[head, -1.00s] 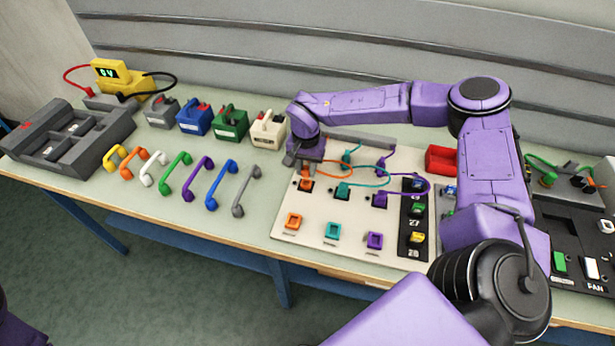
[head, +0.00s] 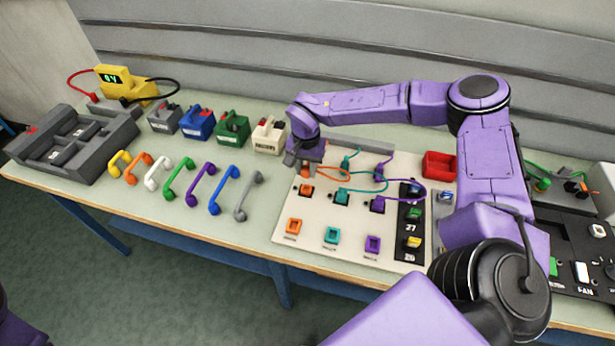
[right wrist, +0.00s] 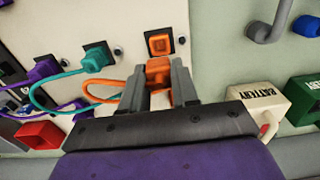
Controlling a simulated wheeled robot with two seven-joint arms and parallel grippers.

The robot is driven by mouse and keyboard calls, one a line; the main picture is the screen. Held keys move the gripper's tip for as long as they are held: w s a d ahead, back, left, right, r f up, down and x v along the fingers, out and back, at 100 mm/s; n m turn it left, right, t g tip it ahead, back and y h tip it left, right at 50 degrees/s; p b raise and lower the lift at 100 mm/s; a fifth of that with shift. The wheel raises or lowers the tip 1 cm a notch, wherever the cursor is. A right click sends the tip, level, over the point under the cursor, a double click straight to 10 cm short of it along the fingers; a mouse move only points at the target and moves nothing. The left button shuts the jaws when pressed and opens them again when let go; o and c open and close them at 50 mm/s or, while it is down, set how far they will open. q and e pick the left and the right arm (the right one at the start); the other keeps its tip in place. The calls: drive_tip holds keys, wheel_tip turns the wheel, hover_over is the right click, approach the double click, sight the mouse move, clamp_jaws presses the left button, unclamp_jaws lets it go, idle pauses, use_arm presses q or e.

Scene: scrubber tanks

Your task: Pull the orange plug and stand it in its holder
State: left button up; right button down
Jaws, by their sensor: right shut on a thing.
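My right gripper (head: 305,166) is shut on the orange plug (right wrist: 158,72), whose body shows between the fingertips in the right wrist view. The plug's orange cable (right wrist: 100,91) loops off to the side. The black socket with an orange inner square (right wrist: 160,43) shows uncovered in front of the plug, which appears drawn out of it. In the head view the socket (head: 305,189) lies just below the gripper. The square orange holder (head: 294,227) is empty near the front of the cream panel (head: 313,246). My left gripper is not in view.
A teal plug (head: 341,197) and a purple plug (head: 377,204) sit to the right, their cables arching close by. A teal holder (head: 331,235) and purple holder (head: 372,244) stand beside the orange one. A cream battery (head: 268,137) and grey handle (head: 247,194) are left of the panel.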

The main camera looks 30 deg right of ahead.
drive_tip(key=s+a, duration=0.8)
drive_tip(key=a, duration=0.1)
drive_tip(key=shift+s+a+p, duration=0.15)
drive_tip(key=shift+a+p, duration=0.25)
drive_tip(key=shift+p, duration=0.05)
drive_tip(key=shift+f, duration=0.1)
drive_tip(key=shift+f+b, duration=1)
drive_tip(key=shift+f, duration=1.25)
